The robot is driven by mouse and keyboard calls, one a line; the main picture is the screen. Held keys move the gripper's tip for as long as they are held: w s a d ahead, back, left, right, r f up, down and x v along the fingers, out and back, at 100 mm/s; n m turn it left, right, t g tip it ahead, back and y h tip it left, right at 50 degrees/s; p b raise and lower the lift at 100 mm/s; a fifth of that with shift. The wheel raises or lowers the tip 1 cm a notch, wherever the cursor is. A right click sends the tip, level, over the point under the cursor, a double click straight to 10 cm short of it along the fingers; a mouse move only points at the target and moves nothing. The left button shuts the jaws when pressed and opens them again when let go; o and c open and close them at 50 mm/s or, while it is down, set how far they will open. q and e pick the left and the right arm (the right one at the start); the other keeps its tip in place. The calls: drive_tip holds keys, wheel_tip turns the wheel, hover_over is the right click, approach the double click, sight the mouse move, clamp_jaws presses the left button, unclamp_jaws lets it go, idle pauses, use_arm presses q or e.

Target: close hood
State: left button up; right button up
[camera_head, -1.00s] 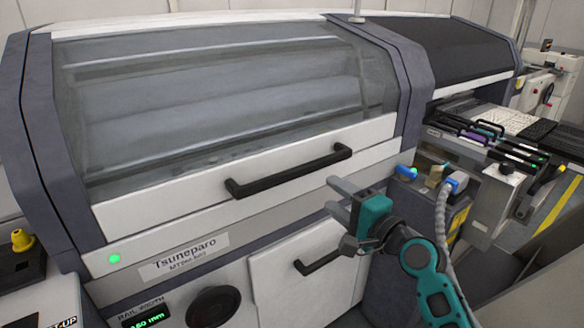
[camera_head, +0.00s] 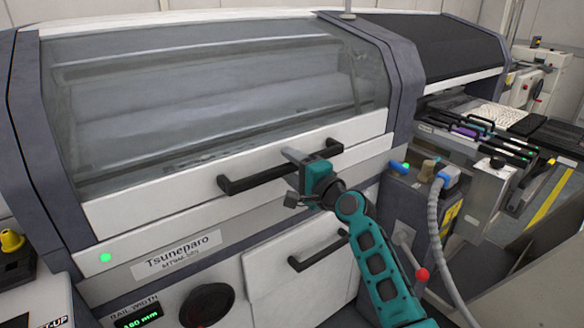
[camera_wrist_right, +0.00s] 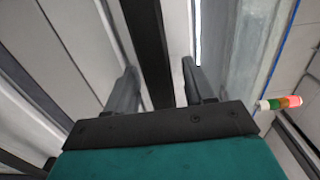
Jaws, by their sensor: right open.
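The hood (camera_head: 220,85) is a large grey-framed cover with a clear window and a white front panel, on the machine labelled Tsuneparo. It looks lowered, but I cannot tell whether it is fully shut. A black bar handle (camera_head: 250,183) runs along its front panel. My right gripper (camera_head: 289,178) is open at the right half of the handle and hides part of it. In the right wrist view the black handle bar (camera_wrist_right: 147,40) runs between the two open fingers; I see no clear contact. My left gripper is not in view.
A lower drawer handle (camera_head: 318,252) and a dark knob (camera_head: 207,305) sit below the hood. To the right are a grey hose (camera_head: 437,220) and a feeder trolley (camera_head: 480,140) with several feeders. A signal light (camera_wrist_right: 280,102) shows in the wrist view.

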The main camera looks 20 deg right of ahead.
clamp_jaws()
idle(0.5)
